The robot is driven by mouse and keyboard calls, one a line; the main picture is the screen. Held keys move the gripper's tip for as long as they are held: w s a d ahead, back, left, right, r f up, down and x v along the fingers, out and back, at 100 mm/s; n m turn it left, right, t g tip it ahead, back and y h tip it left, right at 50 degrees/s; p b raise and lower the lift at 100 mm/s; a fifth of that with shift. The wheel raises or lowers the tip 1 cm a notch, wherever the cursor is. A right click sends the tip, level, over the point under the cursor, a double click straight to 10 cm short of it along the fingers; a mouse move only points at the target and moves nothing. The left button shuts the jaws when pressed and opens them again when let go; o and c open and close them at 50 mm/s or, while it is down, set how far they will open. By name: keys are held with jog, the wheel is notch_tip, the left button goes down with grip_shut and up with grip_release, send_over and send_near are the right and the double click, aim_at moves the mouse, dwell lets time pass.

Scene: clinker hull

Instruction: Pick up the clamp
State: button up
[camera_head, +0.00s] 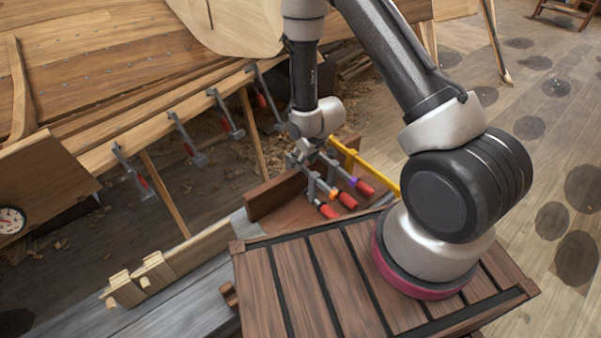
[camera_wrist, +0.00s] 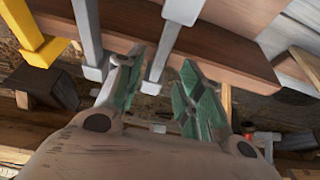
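Several grey bar clamps with red handles lie at a wooden tray (camera_head: 275,194) in the head view. One handle (camera_head: 347,200) has an orange collar, another (camera_head: 364,187) a purple one, and a third handle (camera_head: 327,211) lies nearest. My gripper (camera_head: 303,158) is over the clamps' far ends. In the wrist view my gripper (camera_wrist: 160,90) is open, its green-padded fingers apart. A grey clamp bar (camera_wrist: 172,50) shows between the fingers, and another grey bar (camera_wrist: 88,35) is just left of them. I cannot tell whether the fingers touch either bar.
A yellow bar (camera_head: 362,166) lies beside the clamps on the right; it also shows in the wrist view (camera_wrist: 35,65). A slatted wooden top (camera_head: 290,285) is in front. More clamps (camera_head: 187,140) hang along the hull plank at left.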

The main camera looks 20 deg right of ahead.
jog(key=shift+x, duration=1.7)
jog(key=shift+f, duration=0.3)
grip_shut()
